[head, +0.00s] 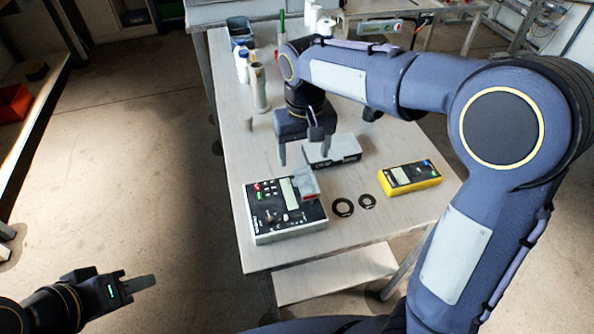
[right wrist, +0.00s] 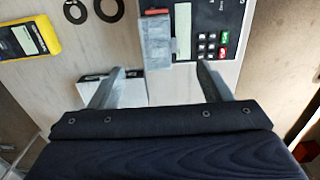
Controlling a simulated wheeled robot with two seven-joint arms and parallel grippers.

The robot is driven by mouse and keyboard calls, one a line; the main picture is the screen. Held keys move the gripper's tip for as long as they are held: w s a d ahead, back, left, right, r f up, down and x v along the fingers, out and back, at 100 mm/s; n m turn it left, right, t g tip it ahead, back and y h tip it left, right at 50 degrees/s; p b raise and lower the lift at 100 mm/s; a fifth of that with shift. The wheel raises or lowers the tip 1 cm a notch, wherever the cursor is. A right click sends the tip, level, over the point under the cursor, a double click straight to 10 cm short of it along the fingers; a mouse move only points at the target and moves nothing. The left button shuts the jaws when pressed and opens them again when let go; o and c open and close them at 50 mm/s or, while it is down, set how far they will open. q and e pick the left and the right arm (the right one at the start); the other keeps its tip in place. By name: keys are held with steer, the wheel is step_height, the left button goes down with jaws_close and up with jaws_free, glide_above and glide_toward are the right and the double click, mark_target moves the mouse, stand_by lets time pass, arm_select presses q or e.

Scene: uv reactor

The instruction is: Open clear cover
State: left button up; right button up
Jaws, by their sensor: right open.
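The control box (head: 285,222), with a keypad and small display, lies on the table. A greyish, see-through block that looks like the clear cover (head: 306,184) sits at its back right corner, with a bit of red by it. In the right wrist view the cover (right wrist: 158,45) is beside the display of the control box (right wrist: 212,12). I cannot tell its hinge side. My right gripper (head: 303,160) is open and empty, above the table behind the control box; its fingertips (right wrist: 160,72) lie either side of the cover in the wrist view. My left gripper (head: 140,283) is low left, off the table, its finger gap hidden.
A white box (head: 333,150) stands just behind the control box, under my right gripper. Two black rings (head: 343,207) and a yellow meter (head: 409,177) lie to the right. Bottles and a grey cylinder (head: 259,88) stand at the back left.

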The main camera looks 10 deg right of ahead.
mark_target(304, 180)
step_height(304, 180, down, 7)
steer(key=shift+f, duration=0.1)
steer(key=shift+c, duration=0.4)
steer(key=shift+d, duration=0.1)
steer(key=c, duration=0.9)
